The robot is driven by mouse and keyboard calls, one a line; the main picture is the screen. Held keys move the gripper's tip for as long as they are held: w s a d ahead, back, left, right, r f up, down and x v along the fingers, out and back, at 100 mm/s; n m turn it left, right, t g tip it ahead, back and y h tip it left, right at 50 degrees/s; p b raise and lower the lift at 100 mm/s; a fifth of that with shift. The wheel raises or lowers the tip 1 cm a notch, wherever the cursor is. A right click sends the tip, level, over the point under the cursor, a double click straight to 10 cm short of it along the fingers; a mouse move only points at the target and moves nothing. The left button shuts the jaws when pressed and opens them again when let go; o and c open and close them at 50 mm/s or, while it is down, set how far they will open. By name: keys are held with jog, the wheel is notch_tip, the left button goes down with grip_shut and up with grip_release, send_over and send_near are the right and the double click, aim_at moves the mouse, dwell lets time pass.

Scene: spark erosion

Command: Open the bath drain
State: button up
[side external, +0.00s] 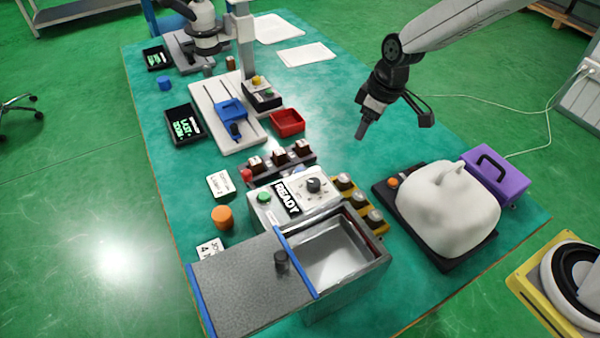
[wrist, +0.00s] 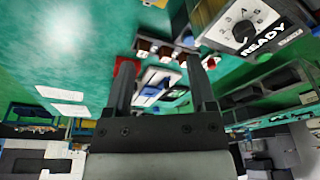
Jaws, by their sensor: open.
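The bath (side external: 335,250) is a grey metal tank at the front of the table. Its right part is open and shows a bare metal inside. A speckled grey cover (side external: 235,285) with blue edges lies over its left part, and a dark knob (side external: 281,262) stands on the cover. I cannot pick out a drain for certain. A control box (side external: 290,200) reading READY, with a dial and green button, stands behind the bath and also shows in the wrist view (wrist: 245,25). My gripper (side external: 361,134) hangs open and empty above the table, behind and right of the box; its fingers show in the wrist view (wrist: 163,70).
Holder racks (side external: 281,158) and a yellow rack (side external: 358,203) flank the control box. A white covered lump (side external: 447,208) on a black base and a purple case (side external: 495,178) stand at right. A red tray (side external: 287,122) lies behind. Table below my gripper is clear.

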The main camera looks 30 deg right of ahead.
jog(key=w+a+f+n+y, duration=0.2)
jog(key=w+a+f+n, duration=0.3)
jog(key=w+a, duration=0.45)
jog(key=n+g+y, duration=0.1)
jog(key=n+g, duration=0.1)
jog(key=n, duration=0.4)
send_near(248, 171)
notch_tip(248, 171, down, 2)
jog(key=shift+a, duration=0.4)
jog(key=shift+x, duration=3.9)
jog(key=shift+c, duration=0.3)
grip_shut()
